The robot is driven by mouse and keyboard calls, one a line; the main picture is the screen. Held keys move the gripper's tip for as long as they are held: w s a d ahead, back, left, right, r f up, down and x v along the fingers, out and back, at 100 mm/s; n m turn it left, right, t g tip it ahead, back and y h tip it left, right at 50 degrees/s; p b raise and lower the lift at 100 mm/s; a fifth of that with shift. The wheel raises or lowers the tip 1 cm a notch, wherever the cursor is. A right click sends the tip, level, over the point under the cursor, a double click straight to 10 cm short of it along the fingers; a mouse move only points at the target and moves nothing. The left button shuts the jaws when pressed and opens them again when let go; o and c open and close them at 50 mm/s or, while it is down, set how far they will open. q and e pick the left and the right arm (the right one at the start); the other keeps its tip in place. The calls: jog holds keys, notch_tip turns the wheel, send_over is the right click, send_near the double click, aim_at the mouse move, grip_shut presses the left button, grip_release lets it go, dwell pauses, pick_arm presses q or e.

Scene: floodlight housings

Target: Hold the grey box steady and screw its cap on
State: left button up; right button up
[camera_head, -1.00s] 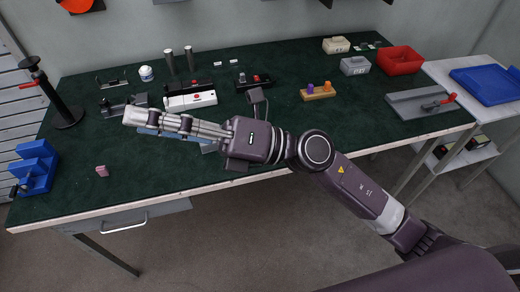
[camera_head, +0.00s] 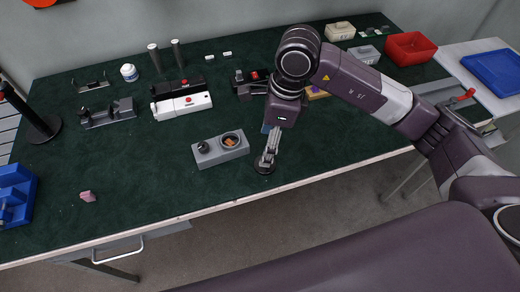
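The grey box (camera_head: 208,154) sits near the front middle of the table, with a small dark knob on its left part and a round, dark-rimmed opening (camera_head: 230,140) on its right part. The opening is uncovered, and something orange-brown shows inside. A dark round disc (camera_head: 264,168), apparently the cap, is just right of the box near the front edge. My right gripper (camera_head: 267,159) points down with its fingertips at this disc. I cannot tell whether the fingers are closed on it. My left gripper is not in view.
A pink block (camera_head: 87,196) and a blue holder (camera_head: 14,192) are at the left. The front left surface is mostly clear.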

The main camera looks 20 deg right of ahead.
jog(key=shift+w+d, duration=0.25)
jog(key=shift+d, duration=0.25)
jog(key=shift+d+r, duration=0.1)
jog(key=shift+s+r, duration=0.1)
jog(key=shift+s, duration=0.25)
jog(key=shift+f, duration=0.25)
jog(key=shift+w+a+f+p, duration=0.1)
jog(key=shift+a+f+p, duration=0.1)
jog(key=shift+f, duration=0.25)
jog(key=shift+a+f+p, duration=0.1)
jog(key=shift+f+p, duration=0.05)
jog(key=shift+f, duration=0.5)
jog(key=shift+f+p, duration=0.3)
jog(key=f, duration=0.1)
jog(key=f+p, duration=0.1)
jog(key=f, duration=0.1)
jog(key=shift+s+a+f, duration=0.15)
jog(key=shift+s+a, duration=0.1)
jog(key=shift+w+a+f+p, duration=0.1)
jog(key=shift+f+p, duration=0.2)
jog(key=shift+f, duration=0.35)
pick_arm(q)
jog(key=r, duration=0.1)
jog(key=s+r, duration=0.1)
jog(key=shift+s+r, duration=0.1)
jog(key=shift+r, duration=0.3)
pick_arm(e)
jog(key=shift+c, duration=0.2)
